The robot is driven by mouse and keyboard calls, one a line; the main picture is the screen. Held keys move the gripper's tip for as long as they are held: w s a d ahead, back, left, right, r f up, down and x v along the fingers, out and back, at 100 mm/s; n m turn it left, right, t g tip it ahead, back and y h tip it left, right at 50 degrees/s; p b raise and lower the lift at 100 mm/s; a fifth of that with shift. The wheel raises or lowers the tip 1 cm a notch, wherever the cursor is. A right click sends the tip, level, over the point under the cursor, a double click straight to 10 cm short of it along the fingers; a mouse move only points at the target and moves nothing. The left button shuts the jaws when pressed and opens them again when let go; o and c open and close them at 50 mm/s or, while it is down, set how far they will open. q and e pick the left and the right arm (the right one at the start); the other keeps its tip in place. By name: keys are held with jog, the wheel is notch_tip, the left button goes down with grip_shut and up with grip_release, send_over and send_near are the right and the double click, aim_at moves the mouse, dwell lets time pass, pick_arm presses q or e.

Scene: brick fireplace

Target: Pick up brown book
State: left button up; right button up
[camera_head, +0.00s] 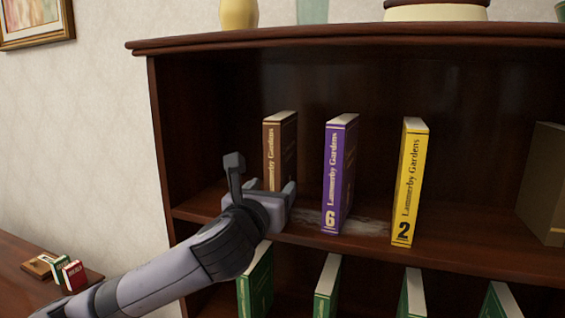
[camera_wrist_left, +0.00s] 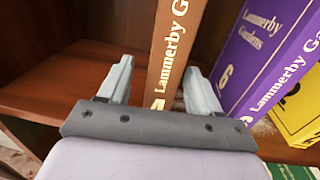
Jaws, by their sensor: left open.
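The brown book (camera_head: 281,150) stands upright on the upper shelf of the bookcase, its spine facing me, with lettering reading "Lammerby Gardens". My left gripper (camera_head: 271,192) is in front of the lower part of its spine and hides it in the head view. In the left wrist view the brown book (camera_wrist_left: 172,50) rises between the two fingers of my left gripper (camera_wrist_left: 158,85). The fingers are apart, one on each side of the spine, with a gap visible at the left finger. The right gripper is not in view.
A purple book (camera_head: 339,175) stands just right of the brown one, close to the right finger. A yellow book (camera_head: 409,185) stands farther right. Green books (camera_head: 256,282) fill the shelf below. The shelf (camera_head: 205,203) is bare left of the brown book.

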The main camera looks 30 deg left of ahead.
pick_arm(q)
jog(key=shift+p+x, duration=0.4)
jog(key=shift+x, duration=1.95)
jog(key=shift+d, duration=0.15)
jog(key=shift+c, duration=0.3)
grip_shut()
jog(key=shift+r, duration=0.15)
